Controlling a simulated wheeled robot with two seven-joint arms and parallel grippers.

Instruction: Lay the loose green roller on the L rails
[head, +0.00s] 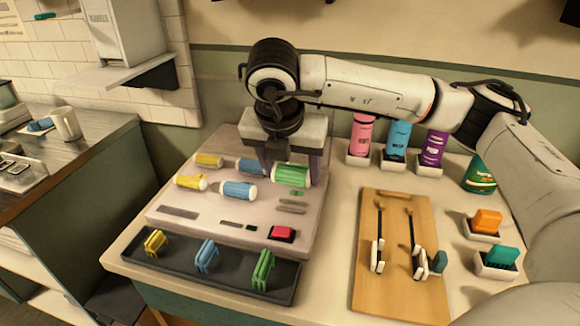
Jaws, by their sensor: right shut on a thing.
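The green roller (291,175) has pale ends and is at the right of the pale sloped panel (180,228). My right gripper (289,167) comes down from above with one finger at each end of the roller and is shut on it. I cannot tell whether the roller touches the panel. Two yellow rollers (190,182) and two blue rollers (238,190) lie in two rows to its left. Grey slots and a small green mark (297,193) show just below the green roller. I cannot make out which parts are the L rails. My left gripper is not in view.
A dark tray (180,268) with yellow, blue and green clips lies along the panel's front. A red button (282,234) is on the panel. A wooden board (392,290) with tools lies right. Pink, blue and purple bottles (362,135) stand behind.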

